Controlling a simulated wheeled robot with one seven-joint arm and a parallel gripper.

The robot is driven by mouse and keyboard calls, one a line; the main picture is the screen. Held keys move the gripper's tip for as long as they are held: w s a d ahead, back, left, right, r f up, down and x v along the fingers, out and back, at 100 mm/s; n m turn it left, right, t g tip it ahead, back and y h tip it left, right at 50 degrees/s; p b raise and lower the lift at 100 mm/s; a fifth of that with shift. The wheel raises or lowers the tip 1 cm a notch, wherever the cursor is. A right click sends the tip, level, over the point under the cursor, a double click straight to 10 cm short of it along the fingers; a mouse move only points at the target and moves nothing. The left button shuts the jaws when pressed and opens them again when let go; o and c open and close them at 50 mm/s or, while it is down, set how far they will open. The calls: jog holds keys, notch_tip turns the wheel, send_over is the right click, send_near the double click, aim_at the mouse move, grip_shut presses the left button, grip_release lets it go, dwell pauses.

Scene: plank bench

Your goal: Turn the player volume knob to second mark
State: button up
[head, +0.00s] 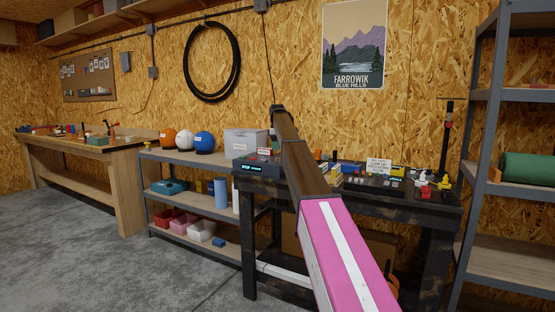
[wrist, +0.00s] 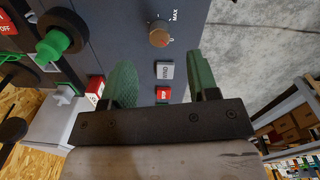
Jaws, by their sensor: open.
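In the wrist view, an orange-brown round knob (wrist: 159,34) sits on a dark grey panel (wrist: 120,25), with scale ticks and the word MAX beside it. I take it as the volume knob; its pointer position is too small to read. My gripper (wrist: 163,68) is open, its two green fingers apart with nothing between them touching. The knob lies beyond the fingertips, roughly in line with the gap. In the head view, a dark box with a lit display (head: 257,168) on the bench may be the player; my arm partly hides its right side.
In the wrist view, a grey button (wrist: 165,72) and a red button (wrist: 162,94) sit on the panel; a green knob (wrist: 57,42) is at left. In the head view, the dark bench (head: 425,205) holds several small items, and a shelf unit (head: 520,95) stands right.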

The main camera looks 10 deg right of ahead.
aim_at(277, 160)
notch_tip(277, 160, down, 7)
jog(key=shift+w+r, duration=0.1)
jog(key=shift+r, duration=0.1)
jog(key=c, duration=0.9)
